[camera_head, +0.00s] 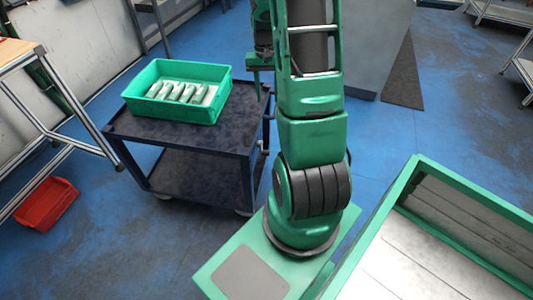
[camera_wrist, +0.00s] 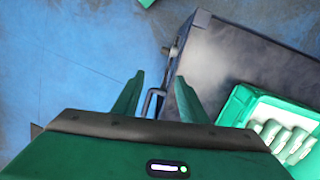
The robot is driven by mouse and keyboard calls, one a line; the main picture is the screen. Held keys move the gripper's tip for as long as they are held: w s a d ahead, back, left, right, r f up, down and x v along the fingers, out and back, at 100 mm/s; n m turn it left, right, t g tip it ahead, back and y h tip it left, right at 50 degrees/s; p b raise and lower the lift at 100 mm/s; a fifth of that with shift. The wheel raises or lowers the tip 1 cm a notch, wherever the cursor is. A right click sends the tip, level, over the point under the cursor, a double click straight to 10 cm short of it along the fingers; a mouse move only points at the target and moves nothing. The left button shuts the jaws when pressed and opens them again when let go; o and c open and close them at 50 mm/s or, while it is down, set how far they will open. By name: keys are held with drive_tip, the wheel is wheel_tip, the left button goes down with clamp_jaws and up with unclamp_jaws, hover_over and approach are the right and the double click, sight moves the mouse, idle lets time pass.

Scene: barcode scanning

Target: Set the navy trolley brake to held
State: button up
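The navy trolley (camera_head: 175,137) stands left of my arm in the head view, with a dark top and a lower shelf. In the wrist view its top (camera_wrist: 235,60) fills the right side. A thin grey loop (camera_wrist: 150,100) sticks out from its near edge, and a small metal fitting (camera_wrist: 174,50) sits further along that edge. I cannot tell which part is the brake or how it is set. My gripper (camera_wrist: 159,76) is open and empty, its fingers either side of the loop in the picture; contact is unclear.
A green crate (camera_head: 129,104) with several pale items sits on the trolley. A red bin (camera_head: 45,204) lies on the floor at left, below a bench (camera_head: 20,50). A grey panel (camera_head: 385,50) stands behind my arm.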

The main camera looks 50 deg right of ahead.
drive_tip(key=s+a+r+n, duration=0.4)
drive_tip(key=s+a+r, duration=1)
drive_tip(key=r, duration=0.1)
drive_tip(key=w+d+f+n+t+y, duration=0.1)
drive_tip(key=w+d+f+n+y, duration=0.25)
drive_tip(key=d+f, duration=0.45)
drive_tip(key=w+d+f+n+t+y, duration=0.1)
drive_tip(key=w+d+f+n+y, duration=0.3)
drive_tip(key=f, duration=0.8)
drive_tip(key=n+t+y, duration=0.1)
drive_tip(key=n+t, duration=0.2)
drive_tip(key=t, duration=1.2)
approach(268, 154)
drive_tip(key=x, duration=0.7)
drive_tip(key=d+f+x, duration=0.1)
drive_tip(key=x, duration=0.2)
drive_tip(key=shift+w+a, duration=0.15)
drive_tip(key=shift+w, duration=0.25)
